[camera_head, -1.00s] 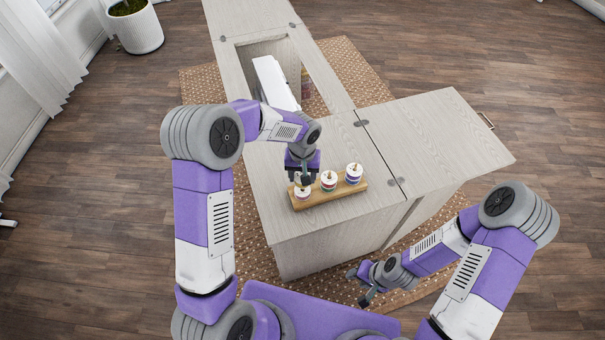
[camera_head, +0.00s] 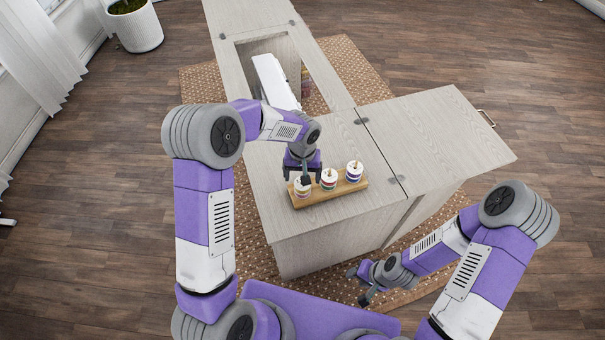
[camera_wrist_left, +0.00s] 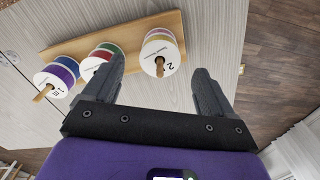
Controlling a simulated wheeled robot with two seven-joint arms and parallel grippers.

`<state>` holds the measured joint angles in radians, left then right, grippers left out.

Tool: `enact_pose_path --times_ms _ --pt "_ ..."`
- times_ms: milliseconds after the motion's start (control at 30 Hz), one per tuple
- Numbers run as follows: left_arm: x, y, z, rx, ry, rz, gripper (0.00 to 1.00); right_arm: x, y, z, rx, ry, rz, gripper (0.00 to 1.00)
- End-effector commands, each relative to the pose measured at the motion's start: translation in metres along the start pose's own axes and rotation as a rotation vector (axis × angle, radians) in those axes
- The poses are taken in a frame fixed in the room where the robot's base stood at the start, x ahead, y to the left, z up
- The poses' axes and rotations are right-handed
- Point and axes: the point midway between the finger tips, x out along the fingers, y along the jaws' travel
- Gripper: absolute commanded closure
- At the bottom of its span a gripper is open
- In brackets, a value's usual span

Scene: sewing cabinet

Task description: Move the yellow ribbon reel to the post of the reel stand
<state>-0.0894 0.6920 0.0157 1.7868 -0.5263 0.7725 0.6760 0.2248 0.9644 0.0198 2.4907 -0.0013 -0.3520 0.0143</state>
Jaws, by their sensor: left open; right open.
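The reel stand (camera_head: 322,195) is a long wooden bar with three posts on the cabinet's near top; it also shows in the left wrist view (camera_wrist_left: 122,36). Each post carries a stack of ribbon with a white top. The stack at the left end (camera_head: 302,190), marked 2 in the left wrist view (camera_wrist_left: 160,57), has a pale yellow band; I take it for the yellow ribbon reel. My left gripper (camera_head: 304,180) is open just over this stack, whose top shows between the fingers. Contact is not clear. My right gripper (camera_head: 364,285) is open and empty, low beside the cabinet.
The middle stack (camera_head: 329,181) shows red and green; the right stack (camera_head: 354,173) shows purple and blue. They stand close beside the left gripper. A white sewing machine (camera_head: 275,82) sits in the cabinet opening behind. The cabinet's right leaf (camera_head: 440,135) is bare.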

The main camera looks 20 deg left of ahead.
Motion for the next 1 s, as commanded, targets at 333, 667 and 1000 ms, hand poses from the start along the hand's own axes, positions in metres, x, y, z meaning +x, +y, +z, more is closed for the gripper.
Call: enact_pose_path --times_ms 333,667,1000 --pt "-0.022 0.001 -0.001 0.0 0.004 0.001 0.15 -0.004 -0.001 0.0 0.0 0.0 0.0 0.57" --pt "-0.07 0.0 0.0 0.001 0.003 0.001 0.15 -0.01 -0.004 0.0 0.0 0.0 0.0 0.57" --pt "-0.076 0.0 0.0 0.0 0.0 0.0 0.15 -0.011 -0.004 0.001 0.0 0.0 0.0 0.57"
